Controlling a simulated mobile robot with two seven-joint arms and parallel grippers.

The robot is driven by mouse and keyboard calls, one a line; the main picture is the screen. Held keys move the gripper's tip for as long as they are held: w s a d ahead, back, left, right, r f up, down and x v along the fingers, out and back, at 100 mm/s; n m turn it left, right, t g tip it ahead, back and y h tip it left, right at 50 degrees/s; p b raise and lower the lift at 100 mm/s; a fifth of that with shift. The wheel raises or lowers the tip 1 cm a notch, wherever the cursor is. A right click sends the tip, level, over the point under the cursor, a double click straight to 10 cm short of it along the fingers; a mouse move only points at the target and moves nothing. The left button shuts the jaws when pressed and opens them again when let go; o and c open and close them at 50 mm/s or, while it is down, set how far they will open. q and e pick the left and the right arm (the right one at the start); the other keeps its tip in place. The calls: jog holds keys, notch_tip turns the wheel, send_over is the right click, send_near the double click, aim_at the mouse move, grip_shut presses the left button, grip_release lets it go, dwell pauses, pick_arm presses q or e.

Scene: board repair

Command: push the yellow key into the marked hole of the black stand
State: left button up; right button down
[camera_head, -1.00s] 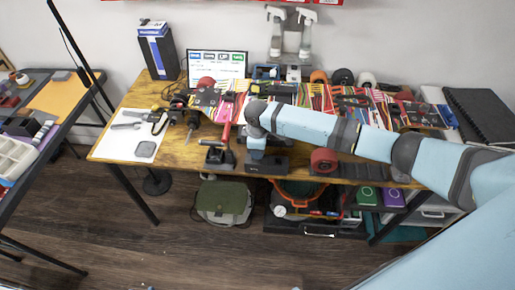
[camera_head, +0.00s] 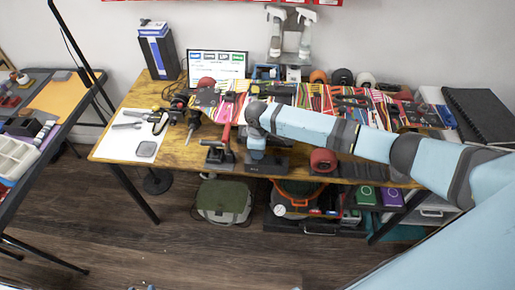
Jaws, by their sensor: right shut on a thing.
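My right arm reaches in from the right, and its gripper (camera_head: 256,153) points down at the front edge of the wooden table. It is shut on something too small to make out. A low black stand (camera_head: 277,165) is directly under and around the fingertips. I cannot see its marked hole from here. The yellow key does not show clearly; it may be hidden by the gripper. I cannot tell whether the key touches the stand. My left gripper is not in view.
A black holder (camera_head: 218,157) with a red-handled tool stands just left of the gripper. A red tape roll (camera_head: 323,160) is to the right. Tools and colourful packs crowd the table behind. A white sheet (camera_head: 127,140) lies at the left end.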

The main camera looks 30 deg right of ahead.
jog(key=shift+f, duration=0.4)
dwell(0.6)
jog(key=shift+p, duration=0.5)
jog(key=shift+f, duration=0.65)
dwell(1.2)
jog(key=c, duration=0.9)
grip_release()
jog(key=shift+s, duration=0.1)
jog(key=shift+o, duration=0.2)
jog(key=shift+r, duration=0.15)
jog(key=shift+c, duration=0.3)
jog(key=shift+d+r, duration=0.1)
jog(key=shift+w+r+p, duration=0.3)
jog(key=shift+p, duration=0.15)
jog(key=shift+c, duration=0.6)
jog(key=shift+r+p, duration=1.1)
jog(key=shift+p, duration=0.15)
